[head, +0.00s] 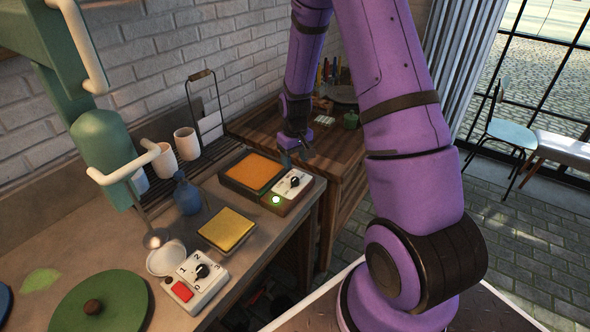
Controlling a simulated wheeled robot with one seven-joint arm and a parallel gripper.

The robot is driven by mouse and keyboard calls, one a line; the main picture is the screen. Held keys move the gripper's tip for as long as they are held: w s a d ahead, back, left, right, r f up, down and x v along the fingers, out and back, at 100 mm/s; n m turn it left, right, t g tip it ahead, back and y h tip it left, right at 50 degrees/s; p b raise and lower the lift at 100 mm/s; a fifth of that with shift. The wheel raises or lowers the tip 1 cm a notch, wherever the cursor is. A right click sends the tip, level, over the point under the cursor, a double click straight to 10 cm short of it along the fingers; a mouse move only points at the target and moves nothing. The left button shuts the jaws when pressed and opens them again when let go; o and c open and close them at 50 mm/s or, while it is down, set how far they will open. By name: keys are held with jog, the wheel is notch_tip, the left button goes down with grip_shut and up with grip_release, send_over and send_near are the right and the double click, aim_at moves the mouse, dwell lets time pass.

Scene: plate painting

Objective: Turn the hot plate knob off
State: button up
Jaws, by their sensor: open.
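The hot plate (231,189) is a low dark unit with an orange top surface, at the back right of the counter. Its control panel on the right side carries a black knob (295,181) on a white face. My gripper (286,161) hangs from the purple arm just above and behind the knob, small in the head view. It looks empty and apart from the knob; the exact gap is hard to judge. The knob's markings are too small to read.
A white control box (209,290) with another black knob and a red button stands in front. A yellow square (227,230), a blue bottle (187,195), a white dish (166,259) and a green lid (100,312) share the counter. A wooden table (345,150) adjoins behind.

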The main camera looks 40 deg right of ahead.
jog(key=shift+r, duration=1.5)
jog(key=s+a+r+t, duration=0.1)
jog(key=s+a+r, duration=0.2)
jog(key=r, duration=0.4)
jog(key=s+a+r+t, duration=0.1)
jog(key=s+a+r, duration=0.15)
jog(key=r, duration=0.55)
jog(key=s+a+r+t, duration=0.1)
jog(key=s+a+r, duration=0.15)
jog(key=r, duration=0.45)
jog(key=s+a+r+t, duration=0.1)
jog(key=s+a+r, duration=0.1)
jog(key=s+r, duration=0.3)
jog(key=s+a+r+t, duration=0.1)
jog(key=s+a+r, duration=0.2)
jog(key=s, duration=1)
notch_tip(320, 180, up, 2)
jog(key=shift+s+n, duration=0.25)
jog(key=shift+n, duration=0.05)
